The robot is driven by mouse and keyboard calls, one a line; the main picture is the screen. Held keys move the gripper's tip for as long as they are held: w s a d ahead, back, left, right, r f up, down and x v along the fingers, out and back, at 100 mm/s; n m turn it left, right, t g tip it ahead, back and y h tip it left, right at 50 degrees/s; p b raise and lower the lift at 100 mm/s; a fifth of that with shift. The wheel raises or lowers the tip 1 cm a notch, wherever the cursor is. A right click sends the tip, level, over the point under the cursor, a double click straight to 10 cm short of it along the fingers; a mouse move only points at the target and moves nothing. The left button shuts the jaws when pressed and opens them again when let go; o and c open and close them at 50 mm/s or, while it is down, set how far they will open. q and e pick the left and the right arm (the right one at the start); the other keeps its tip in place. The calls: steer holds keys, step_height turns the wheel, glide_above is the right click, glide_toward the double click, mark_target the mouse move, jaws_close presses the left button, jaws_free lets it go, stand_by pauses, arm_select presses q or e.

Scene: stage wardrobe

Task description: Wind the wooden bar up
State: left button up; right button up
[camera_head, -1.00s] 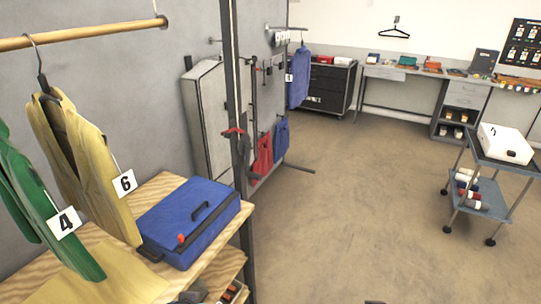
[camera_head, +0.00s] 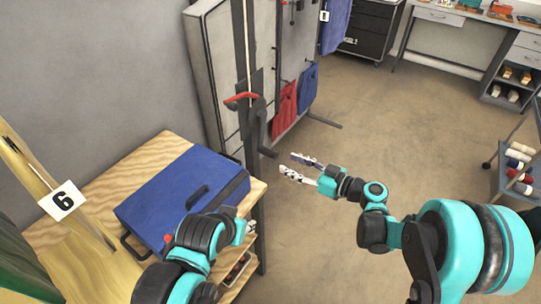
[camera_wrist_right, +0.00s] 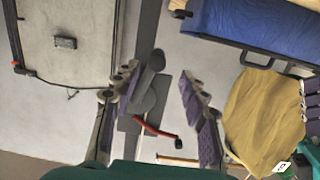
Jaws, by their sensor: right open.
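A dark post (camera_head: 243,50) carries a winch with a red lever (camera_head: 240,98) and a black crank handle (camera_head: 268,150). My right gripper (camera_head: 287,164) is open and empty, just right of the crank handle. In the right wrist view, the crank handle (camera_wrist_right: 152,78) shows between the two spread fingers, with the red lever (camera_wrist_right: 158,131) beyond; I cannot tell whether they touch. A short piece of what looks like the wooden bar (camera_wrist_right: 178,160) shows there too. My left gripper (camera_head: 250,227) is low beside the bench, mostly hidden by its own arm; its opening is unclear.
A blue case (camera_head: 165,195) lies on the wooden bench (camera_head: 140,160) at left. A garment tagged 6 (camera_head: 62,200) hangs in front. Red and blue bags (camera_head: 285,108) hang behind the post. The floor at right is clear up to a trolley (camera_head: 505,175).

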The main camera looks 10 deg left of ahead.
mark_target(270, 154)
steer(key=shift+n+y, duration=0.6)
steer(key=shift+y, duration=0.2)
steer(key=x, duration=0.3)
steer(key=b+x, duration=0.1)
steer(key=x, duration=0.2)
steer(key=b+x, duration=0.1)
steer(key=x, duration=0.1)
steer(key=shift+w+a+f, duration=0.3)
steer(key=shift+w+f, duration=0.05)
steer(key=shift+w, duration=0.1)
jaws_close()
